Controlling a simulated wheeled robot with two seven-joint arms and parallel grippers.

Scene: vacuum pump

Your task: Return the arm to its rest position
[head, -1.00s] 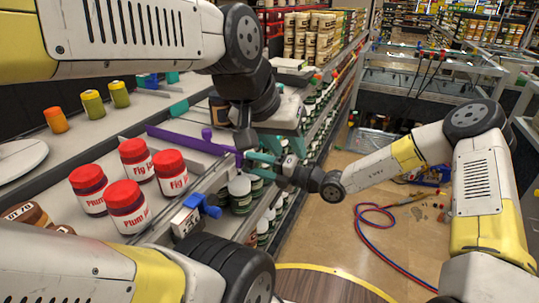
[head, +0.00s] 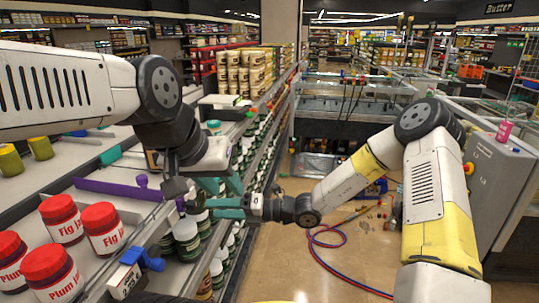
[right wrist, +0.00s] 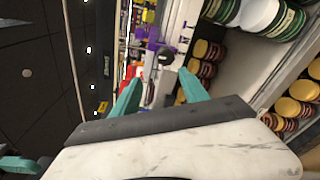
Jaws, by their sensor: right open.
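My left arm (head: 70,92) comes in high from the left in the head view. Its gripper (head: 207,168) hangs beside the shelf front, above my right gripper; its fingers are largely hidden and their opening is unclear. My right arm (head: 435,190) bends in from the right. Its gripper (head: 221,195) is at the shelf's front edge, close to the left gripper in the picture; I cannot tell if they touch. In the right wrist view its teal fingers (right wrist: 160,85) are spread, with nothing held between them.
Red-lidded jars (head: 62,219) stand on the left shelf (head: 160,215), beside a purple strip (head: 115,188). White-capped jars (head: 185,238) stand below. A red and blue hose (head: 328,243) lies on the floor (head: 280,265). A grey cabinet (head: 495,180) stands at the right.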

